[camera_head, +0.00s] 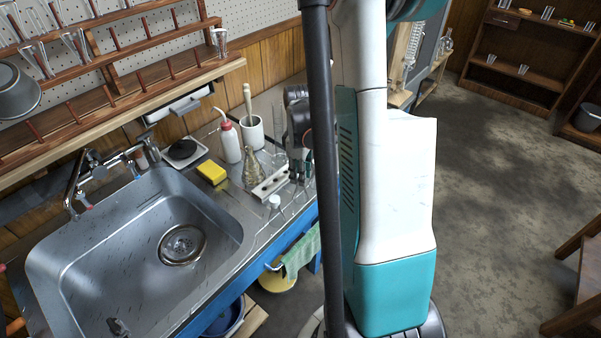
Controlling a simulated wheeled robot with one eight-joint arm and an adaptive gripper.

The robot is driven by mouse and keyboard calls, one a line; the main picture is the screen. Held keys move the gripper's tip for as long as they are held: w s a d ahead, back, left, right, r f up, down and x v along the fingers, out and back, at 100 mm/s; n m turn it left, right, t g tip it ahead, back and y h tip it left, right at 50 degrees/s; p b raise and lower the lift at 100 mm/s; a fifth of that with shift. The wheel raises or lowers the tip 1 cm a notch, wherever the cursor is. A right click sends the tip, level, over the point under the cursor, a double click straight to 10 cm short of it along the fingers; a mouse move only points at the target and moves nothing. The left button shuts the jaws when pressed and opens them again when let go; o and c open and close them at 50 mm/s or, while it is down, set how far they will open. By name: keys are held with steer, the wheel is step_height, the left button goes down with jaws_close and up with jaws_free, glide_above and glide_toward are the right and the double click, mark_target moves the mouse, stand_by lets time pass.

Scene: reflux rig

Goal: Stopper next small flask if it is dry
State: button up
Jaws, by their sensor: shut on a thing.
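A small clear flask with a white top (274,203) stands on the steel drainboard, right of the sink. Other small clear glass shapes stand close to its right, too small to tell wet from dry. A pale block with dark holes (270,184) lies behind the flask. My gripper (298,176) points down at the right end of this block, partly hidden by my dark column. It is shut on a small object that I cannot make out. I cannot tell whether that object touches a flask.
The sink (130,255) fills the left. A yellow sponge (212,173), a larger glass flask (252,168), a red-and-white wash bottle (230,140) and a white pot with a pestle (252,132) crowd the drainboard. A green cloth (301,250) hangs at its front edge.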

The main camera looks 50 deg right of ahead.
steer(key=o, duration=0.8)
steer(key=shift+r, duration=0.15)
step_height(320, 180, up, 12)
steer(key=shift+f, duration=0.1)
